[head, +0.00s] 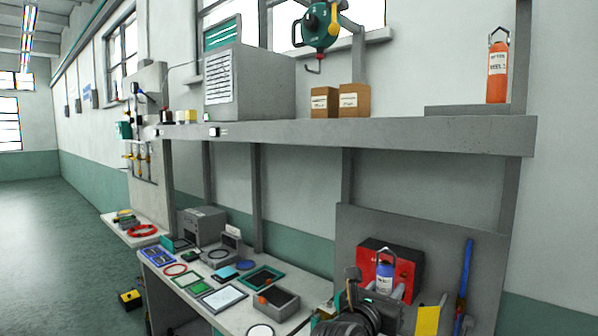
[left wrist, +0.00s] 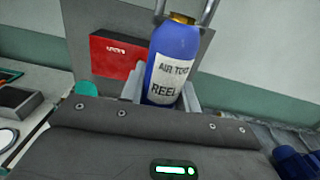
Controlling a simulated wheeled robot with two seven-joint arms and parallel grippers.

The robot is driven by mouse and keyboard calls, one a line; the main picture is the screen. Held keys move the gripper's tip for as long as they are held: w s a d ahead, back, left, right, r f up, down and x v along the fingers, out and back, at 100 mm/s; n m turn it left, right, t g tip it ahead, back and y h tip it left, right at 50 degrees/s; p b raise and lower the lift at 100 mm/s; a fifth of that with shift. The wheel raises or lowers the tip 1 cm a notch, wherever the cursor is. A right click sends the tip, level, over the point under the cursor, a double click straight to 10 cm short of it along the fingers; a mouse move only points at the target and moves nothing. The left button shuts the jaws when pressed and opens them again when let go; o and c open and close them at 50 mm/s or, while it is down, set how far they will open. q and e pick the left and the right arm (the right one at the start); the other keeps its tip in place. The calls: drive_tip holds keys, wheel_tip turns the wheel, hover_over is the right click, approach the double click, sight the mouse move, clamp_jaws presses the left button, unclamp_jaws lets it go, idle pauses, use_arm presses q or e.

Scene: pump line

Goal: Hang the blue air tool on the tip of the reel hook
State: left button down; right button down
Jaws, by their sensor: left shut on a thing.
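The blue air tool (head: 385,272) is upright in my left gripper (head: 387,291), low at the right of the head view. It has a white label and a metal hanging loop on top. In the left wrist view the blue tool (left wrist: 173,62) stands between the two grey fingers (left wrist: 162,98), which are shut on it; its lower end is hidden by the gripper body. The green reel (head: 320,25) hangs high above the shelf, with its dark hook (head: 314,68) below it. The tool is well below the hook and apart from it. My right gripper is not in view.
The long grey shelf (head: 400,134) lies between tool and hook height. It carries two cardboard boxes (head: 339,101), a grey louvred cabinet (head: 250,85) and an orange tool (head: 497,72). A red box (head: 405,266) is behind the held tool. The bench at left holds several small items.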

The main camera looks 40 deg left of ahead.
use_arm(q)
drive_tip(key=w+a+r+n+y+b, duration=0.1)
drive_tip(key=w+a+r, duration=0.1)
drive_tip(key=a+r, duration=0.6)
drive_tip(key=w+a+r+n+b, duration=0.1)
drive_tip(key=w+a+r+b, duration=0.2)
drive_tip(key=r, duration=0.9)
drive_tip(key=s+a+r+m+h+b, duration=0.1)
drive_tip(key=s+a+r+h, duration=0.25)
drive_tip(key=s+r, duration=0.45)
drive_tip(key=s+a+r+m+h, duration=0.2)
drive_tip(key=s+a+r, duration=0.25)
drive_tip(key=r, duration=0.75)
drive_tip(key=w+f+p, duration=0.2)
drive_tip(key=w+p, duration=0.8)
drive_tip(key=p, duration=0.4)
drive_tip(key=shift+d+f+p, duration=0.15)
drive_tip(key=shift+d+p, duration=0.1)
drive_tip(key=shift+p, duration=0.1)
